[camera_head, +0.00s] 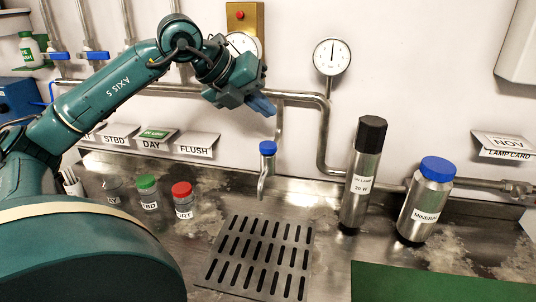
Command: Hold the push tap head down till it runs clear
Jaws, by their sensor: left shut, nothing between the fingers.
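The push tap has a blue round head (267,147) on a metal body with a spout (262,186) pointing down over the slotted drain. I see no water coming from the spout. My left gripper (263,106) is shut and empty, tilted down to the right. In the picture it is just above the tap head, with a visible gap between them; their difference in depth is hard to judge. My right gripper is not in view.
A slotted drain plate (227,251) lies below the tap. Lidded jars, including a red-capped one (183,209), stand left; a black-topped cylinder (361,185) and blue-capped bottle (421,211) stand right. Pipes and a round gauge (332,57) line the wall behind.

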